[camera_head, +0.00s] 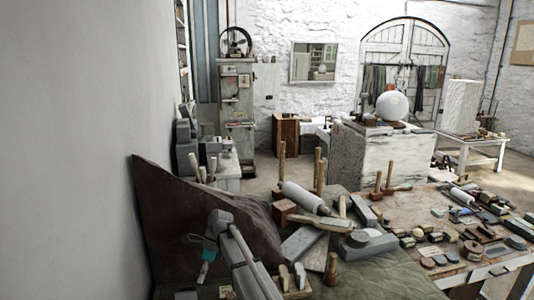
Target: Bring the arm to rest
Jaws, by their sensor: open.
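My grey arm (245,262) rises from the bottom edge, left of the middle, and bends at a joint near the brown draped cloth. My gripper (194,240) is at its end, small and dark, beside a teal part. It is open and I see nothing held in it. Its fingertips are small and hard to make out against the brown cloth (165,205). In this view it looks apart from the tools on the bench.
A green-grey cloth (385,283) and a wooden bench (420,205) carry mallets, blocks and several stones to the right. A plain wall (70,150) stands close on the left. A white sphere (392,105) sits on a marble block (385,160) behind.

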